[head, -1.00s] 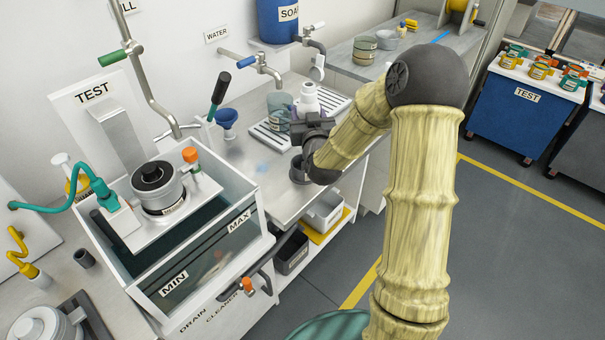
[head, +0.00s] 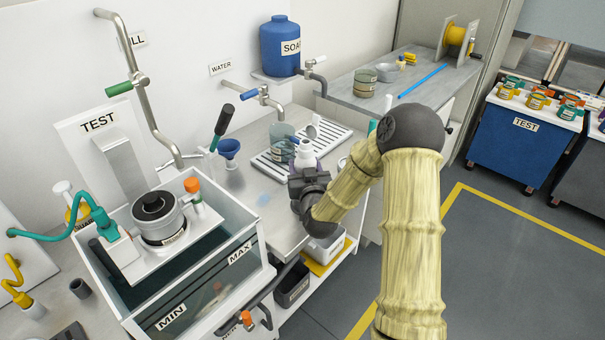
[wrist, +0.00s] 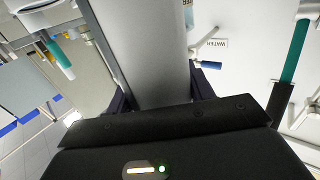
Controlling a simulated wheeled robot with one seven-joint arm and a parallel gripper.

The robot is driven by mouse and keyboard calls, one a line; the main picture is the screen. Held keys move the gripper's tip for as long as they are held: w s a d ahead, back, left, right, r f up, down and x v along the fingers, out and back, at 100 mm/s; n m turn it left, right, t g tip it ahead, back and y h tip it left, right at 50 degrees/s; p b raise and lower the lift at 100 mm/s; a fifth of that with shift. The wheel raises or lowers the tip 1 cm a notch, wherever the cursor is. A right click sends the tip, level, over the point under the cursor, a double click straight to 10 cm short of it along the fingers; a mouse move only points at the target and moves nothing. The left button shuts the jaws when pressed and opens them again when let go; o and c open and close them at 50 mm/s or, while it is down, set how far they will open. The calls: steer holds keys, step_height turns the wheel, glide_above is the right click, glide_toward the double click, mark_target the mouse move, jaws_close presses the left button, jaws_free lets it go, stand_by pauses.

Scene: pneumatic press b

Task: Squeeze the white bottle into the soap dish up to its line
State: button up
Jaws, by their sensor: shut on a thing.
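My gripper (head: 303,174) is shut on the white bottle (head: 305,156), at the front part of the grey counter. The bottle's white top and neck show above the jaws, roughly upright; its lower part is hidden by the gripper. In the wrist view the pale grey bottle body (wrist: 142,45) fills the space between the jaws. I cannot make out the soap dish or its line for certain; a pale round rim (head: 343,162) shows partly behind my arm, too hidden to tell.
A clear beaker (head: 282,136) stands on the slatted rack (head: 268,167) behind the bottle, near the water tap (head: 262,92). A blue funnel (head: 229,150) is left of it. The glass tank (head: 190,290) with the press stands at the left.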

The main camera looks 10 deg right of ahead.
steer(key=shift+f, duration=1.2)
steer(key=shift+f+b, duration=0.2)
steer(key=shift+b, duration=0.15)
steer(key=o, duration=1.1)
steer(key=shift+p, duration=0.3)
